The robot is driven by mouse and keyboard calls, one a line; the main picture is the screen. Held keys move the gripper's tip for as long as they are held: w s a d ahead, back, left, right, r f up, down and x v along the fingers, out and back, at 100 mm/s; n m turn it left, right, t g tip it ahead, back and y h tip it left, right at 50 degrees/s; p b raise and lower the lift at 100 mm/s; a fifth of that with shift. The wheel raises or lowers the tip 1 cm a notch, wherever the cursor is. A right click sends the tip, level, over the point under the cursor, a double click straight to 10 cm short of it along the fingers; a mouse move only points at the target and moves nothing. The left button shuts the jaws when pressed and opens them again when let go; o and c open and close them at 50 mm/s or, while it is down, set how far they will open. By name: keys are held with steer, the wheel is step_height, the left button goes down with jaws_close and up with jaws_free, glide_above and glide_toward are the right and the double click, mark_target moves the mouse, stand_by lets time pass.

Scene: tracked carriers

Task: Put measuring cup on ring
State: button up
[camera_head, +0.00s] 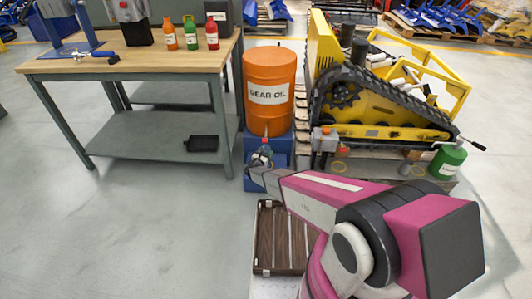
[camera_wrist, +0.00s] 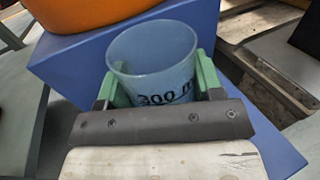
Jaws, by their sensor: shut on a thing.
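The measuring cup (camera_wrist: 152,55) is a translucent bluish cup with dark "300" lettering on its side. In the wrist view it stands upright, its open rim up, between the green fingers of my gripper (camera_wrist: 160,78), which is shut on it. In the head view my gripper (camera_head: 262,158) is in front of the blue block under the orange drum, and the cup is too small and covered to make out.
The orange gear oil drum (camera_head: 270,75) stands on a blue block (camera_head: 285,145) just behind my gripper. The yellow tracked carrier (camera_head: 385,105) is to the right, with a green can (camera_head: 446,162) beside it. A workbench (camera_head: 130,62) stands left.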

steer(key=shift+f, duration=0.15)
steer(key=o, duration=0.9)
steer(key=shift+r, duration=0.2)
